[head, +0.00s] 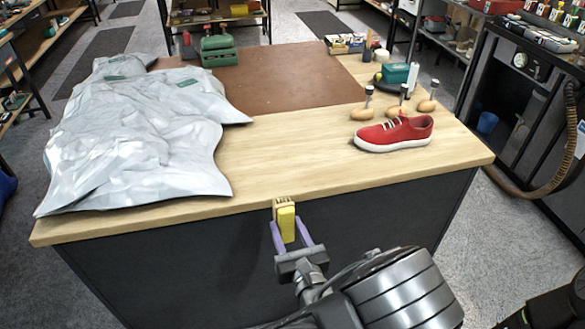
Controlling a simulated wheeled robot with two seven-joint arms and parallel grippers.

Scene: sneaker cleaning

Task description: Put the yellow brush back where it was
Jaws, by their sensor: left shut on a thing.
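My left gripper (288,226) is shut on the yellow brush (286,220), its purple fingers on either side of it. The brush is held upright at the table's front edge, with its tan bristle end at the top. From this view I cannot tell whether it touches the table (290,160). A red sneaker (400,130) with a white sole and laces lies on the right part of the table. My right gripper is not in view.
Several wooden pieces with dark-topped stems, one here (428,105), stand behind the sneaker. A teal box (398,74) is farther back. Grey plastic bags (140,140) cover the left side. A brown mat (270,85) lies behind. The front middle of the table is clear.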

